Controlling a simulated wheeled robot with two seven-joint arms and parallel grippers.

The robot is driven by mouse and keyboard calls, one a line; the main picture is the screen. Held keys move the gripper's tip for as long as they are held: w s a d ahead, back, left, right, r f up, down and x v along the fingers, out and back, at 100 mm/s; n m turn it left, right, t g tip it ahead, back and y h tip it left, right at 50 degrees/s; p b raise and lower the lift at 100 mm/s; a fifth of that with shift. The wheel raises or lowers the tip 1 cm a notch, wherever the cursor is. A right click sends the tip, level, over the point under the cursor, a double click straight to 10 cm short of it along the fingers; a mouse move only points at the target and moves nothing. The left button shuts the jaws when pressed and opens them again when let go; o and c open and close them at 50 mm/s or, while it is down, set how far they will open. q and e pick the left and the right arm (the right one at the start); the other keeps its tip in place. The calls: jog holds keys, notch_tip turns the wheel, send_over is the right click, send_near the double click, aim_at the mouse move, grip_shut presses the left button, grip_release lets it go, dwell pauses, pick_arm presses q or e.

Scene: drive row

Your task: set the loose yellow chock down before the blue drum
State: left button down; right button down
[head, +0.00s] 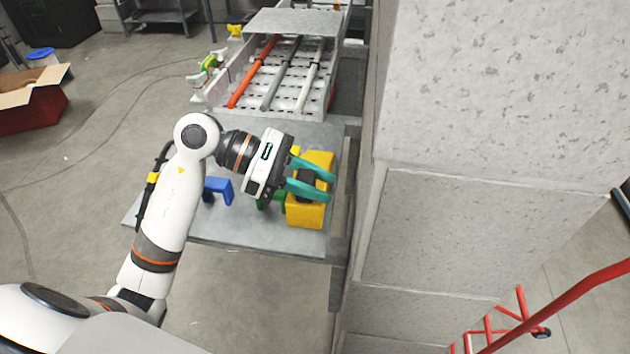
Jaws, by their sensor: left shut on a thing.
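My left gripper (322,182) reaches in from the left over a grey table. Its teal fingers are shut on the yellow chock (311,215), a blocky yellow piece with a dark part between the fingers. The fingers and gripper body hide some of it. I cannot tell whether its underside touches the tabletop. A round blue top (40,53) shows on the floor at far left, partly behind a box; I cannot tell if it is the blue drum. My right gripper is not in view.
The grey table (190,222) bears a blue piece (218,188) and a partly hidden green piece (270,201). Behind is a rack (325,75) with orange and grey bars. A tall grey block wall (470,230) closes the right. An open red-sided box (35,100) stands left; red rails (560,300) lower right.

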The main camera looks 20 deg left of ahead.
pick_arm(q)
jog(key=c, duration=1.4)
grip_release()
jog(key=shift+f, duration=0.1)
jog(key=o, duration=0.4)
